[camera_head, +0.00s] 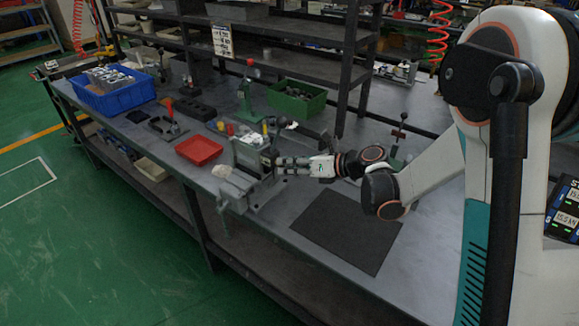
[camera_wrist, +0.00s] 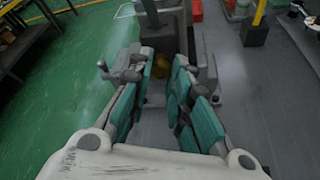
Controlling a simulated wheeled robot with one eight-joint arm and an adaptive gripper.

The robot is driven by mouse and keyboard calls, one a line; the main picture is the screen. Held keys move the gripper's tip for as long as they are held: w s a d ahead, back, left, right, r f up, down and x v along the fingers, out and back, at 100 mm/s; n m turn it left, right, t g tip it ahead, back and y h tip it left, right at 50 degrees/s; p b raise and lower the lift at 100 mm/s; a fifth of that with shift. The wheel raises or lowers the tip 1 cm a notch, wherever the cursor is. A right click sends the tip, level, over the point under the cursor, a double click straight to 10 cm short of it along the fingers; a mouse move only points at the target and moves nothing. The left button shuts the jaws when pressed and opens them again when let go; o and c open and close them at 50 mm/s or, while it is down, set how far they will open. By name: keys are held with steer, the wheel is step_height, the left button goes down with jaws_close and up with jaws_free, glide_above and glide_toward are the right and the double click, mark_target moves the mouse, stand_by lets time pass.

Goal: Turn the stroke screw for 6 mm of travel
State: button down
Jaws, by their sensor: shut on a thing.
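A grey block (camera_head: 250,156) stands upright in a bench vise (camera_head: 240,190) near the table's front edge. My gripper (camera_head: 279,163) reaches in from the right and its tips meet the block's right side. In the wrist view, the two teal-padded fingers of my gripper (camera_wrist: 162,78) close around a small brass-coloured part (camera_wrist: 158,65) on the block's face, which appears to be the stroke screw. The fingers hide most of it, so its thread and turn angle cannot be read.
A red tray (camera_head: 199,150) and a blue crate (camera_head: 110,92) stand left on the bench. A green bin (camera_head: 296,100) and a green hand press (camera_head: 247,95) are behind. A dark mat (camera_head: 345,230) lies bare at the front right. Shelving (camera_head: 270,40) rises at the back.

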steer(key=c, duration=1.4)
jaws_free()
steer(key=shift+c, duration=0.2)
steer(key=shift+d, duration=0.15)
steer(key=v, duration=1.1)
steer(key=shift+s+d+r, duration=0.2)
steer(key=shift+d, duration=0.1)
